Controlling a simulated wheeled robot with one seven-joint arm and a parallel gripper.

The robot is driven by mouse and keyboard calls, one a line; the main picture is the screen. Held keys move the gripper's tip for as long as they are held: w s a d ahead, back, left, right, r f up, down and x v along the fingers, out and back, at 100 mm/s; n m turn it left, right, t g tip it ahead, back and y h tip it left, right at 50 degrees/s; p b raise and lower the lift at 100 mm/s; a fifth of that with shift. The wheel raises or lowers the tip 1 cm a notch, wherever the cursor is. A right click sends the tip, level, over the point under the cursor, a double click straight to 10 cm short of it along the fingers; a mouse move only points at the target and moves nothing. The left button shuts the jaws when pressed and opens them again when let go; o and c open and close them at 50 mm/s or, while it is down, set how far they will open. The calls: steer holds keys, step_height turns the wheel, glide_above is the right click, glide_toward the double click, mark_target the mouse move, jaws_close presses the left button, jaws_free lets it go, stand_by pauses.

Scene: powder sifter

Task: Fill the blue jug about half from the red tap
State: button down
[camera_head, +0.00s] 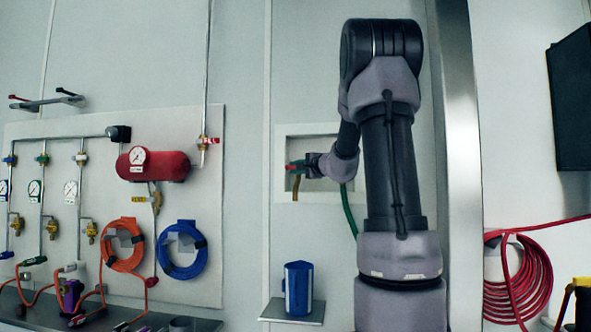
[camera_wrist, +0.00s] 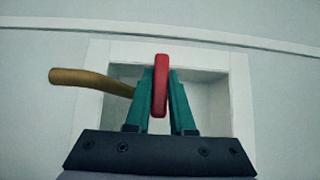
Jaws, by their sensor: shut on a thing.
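The blue jug (camera_head: 299,288) stands upright on a small shelf (camera_head: 275,309) below the wall niche. The red tap handle (camera_wrist: 160,86) is between the green fingers of my gripper (camera_wrist: 162,90) in the wrist view, and the fingers are shut on it. The brass spout (camera_wrist: 85,77) points left in the wrist view. In the head view my gripper (camera_head: 299,168) is at the niche, above the jug, and the brass spout (camera_head: 295,187) hangs down above the jug. The inside of the jug is hidden, and I cannot see whether water flows.
The white niche frame (camera_wrist: 240,110) surrounds the tap closely. A green hose (camera_head: 349,210) hangs to the right of the tap. A panel with gauges, a red tank (camera_head: 153,166) and coiled hoses is at the left. A red hose coil (camera_head: 517,280) hangs at the right.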

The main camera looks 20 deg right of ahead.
steer(key=shift+f+m+t, duration=0.15)
steer(key=shift+m+t, duration=0.85)
steer(key=shift+m, duration=0.1)
steer(key=m+t+h, duration=0.1)
steer(key=m, duration=0.1)
steer(key=m+t, duration=0.2)
steer(key=m, duration=0.1)
steer(key=shift+t+h, duration=0.3)
steer(key=shift+h, duration=0.1)
steer(key=shift+m, duration=0.3)
steer(key=c, duration=0.8)
jaws_free()
steer(key=v, duration=1)
steer(key=shift+s+f, duration=0.2)
steer(key=shift+s, duration=0.2)
